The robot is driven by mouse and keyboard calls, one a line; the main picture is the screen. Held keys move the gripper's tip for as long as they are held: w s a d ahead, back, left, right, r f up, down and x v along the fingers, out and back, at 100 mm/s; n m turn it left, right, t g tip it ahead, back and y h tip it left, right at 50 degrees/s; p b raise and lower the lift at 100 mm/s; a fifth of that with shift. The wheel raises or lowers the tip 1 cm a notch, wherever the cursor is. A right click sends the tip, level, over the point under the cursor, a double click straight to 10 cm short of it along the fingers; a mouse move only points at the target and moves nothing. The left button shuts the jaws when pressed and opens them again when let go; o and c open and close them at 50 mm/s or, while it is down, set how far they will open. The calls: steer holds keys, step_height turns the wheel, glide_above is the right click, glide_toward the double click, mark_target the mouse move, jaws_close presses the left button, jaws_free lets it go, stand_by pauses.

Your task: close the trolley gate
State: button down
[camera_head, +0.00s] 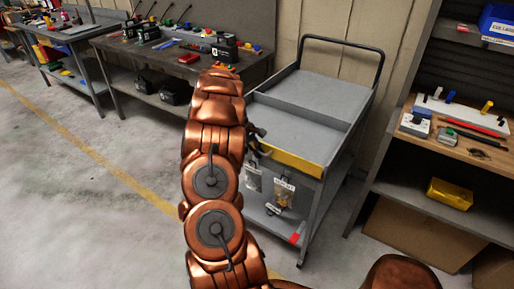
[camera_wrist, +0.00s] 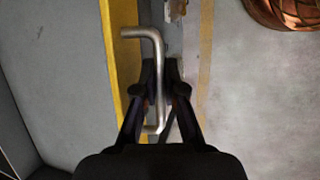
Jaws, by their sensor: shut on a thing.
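The grey trolley (camera_head: 325,95) stands by the wall with a black push handle at its back. Its gate shows as a yellow-edged panel (camera_head: 291,161) along the front of the upper tray; in the wrist view the yellow edge (camera_wrist: 126,65) runs up the picture. I cannot tell how far the gate stands from its frame. A bent metal handle (camera_wrist: 157,42) sits beside the yellow edge. My gripper (camera_wrist: 161,68) is shut on this handle, one finger on each side. In the head view my gripper (camera_head: 256,136) is partly hidden by my copper arm.
Bagged parts (camera_head: 284,192) hang at the trolley's front, above its lower shelf. A workbench (camera_head: 160,62) with tools stands to the left and a wooden-topped shelf unit (camera_head: 455,150) close on the right. The concrete floor (camera_head: 70,190) at left is clear, with a yellow line.

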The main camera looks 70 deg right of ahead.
steer(key=shift+d+r+y+p, duration=0.15)
steer(key=shift+y+p, duration=0.25)
steer(key=shift+p, duration=0.1)
stand_by(0.3)
steer(key=c, duration=1.5)
jaws_free()
steer(key=shift+c, duration=0.2)
steer(key=v, duration=1.2)
steer(key=shift+s, duration=0.2)
steer(key=shift+r, duration=0.1)
